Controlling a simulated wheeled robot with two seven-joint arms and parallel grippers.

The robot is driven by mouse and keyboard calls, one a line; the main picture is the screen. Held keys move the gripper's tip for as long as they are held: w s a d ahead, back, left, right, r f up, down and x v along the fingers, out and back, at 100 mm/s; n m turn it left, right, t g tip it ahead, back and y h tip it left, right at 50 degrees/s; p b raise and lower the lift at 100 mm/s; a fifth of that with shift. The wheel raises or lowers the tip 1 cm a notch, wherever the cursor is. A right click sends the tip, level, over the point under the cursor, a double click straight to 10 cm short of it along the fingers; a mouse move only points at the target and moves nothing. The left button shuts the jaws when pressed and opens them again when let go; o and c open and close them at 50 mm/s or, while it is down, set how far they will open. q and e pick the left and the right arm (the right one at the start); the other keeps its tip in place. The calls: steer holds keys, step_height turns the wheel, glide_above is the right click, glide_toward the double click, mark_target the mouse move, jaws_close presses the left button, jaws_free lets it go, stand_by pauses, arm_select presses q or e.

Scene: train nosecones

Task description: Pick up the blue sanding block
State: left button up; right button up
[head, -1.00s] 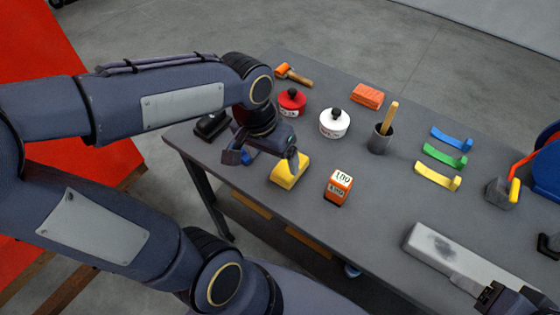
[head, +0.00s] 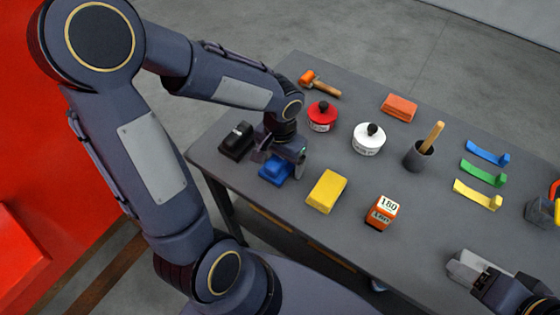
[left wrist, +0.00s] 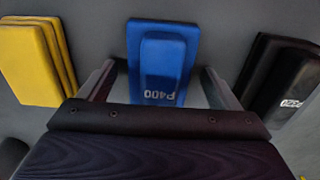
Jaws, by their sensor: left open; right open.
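The blue sanding block (head: 276,170) lies on the grey table near its left edge. In the left wrist view the blue block (left wrist: 163,58) is marked P400 and lies between the two fingers. My left gripper (head: 279,160) is open above the block, with one finger on either side of it in the picture; I cannot tell whether they reach down to its sides. My right gripper (head: 468,268) is open at the lower right, apart from the block, over the table.
A black block (head: 237,140) and a yellow block (head: 327,191) flank the blue one. Close by stand a red pot (head: 322,119), a white pot (head: 368,142) and an orange 180 box (head: 381,213). A grey cup (head: 418,156) and coloured strips (head: 484,172) are farther right.

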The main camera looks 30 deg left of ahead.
arm_select(q)
steer(key=c, duration=1.2)
steer(key=shift+o, duration=0.2)
steer(key=shift+r, duration=0.1)
steer(key=shift+r, duration=0.5)
step_height(320, 180, up, 2)
steer(key=shift+d+r, duration=0.1)
steer(key=shift+r, duration=0.1)
steer(key=s+d+r+b, duration=0.1)
steer(key=s+d+r, duration=0.7)
steer(key=d, duration=0.3)
steer(key=shift+d+r, duration=0.2)
steer(key=shift+r, duration=0.55)
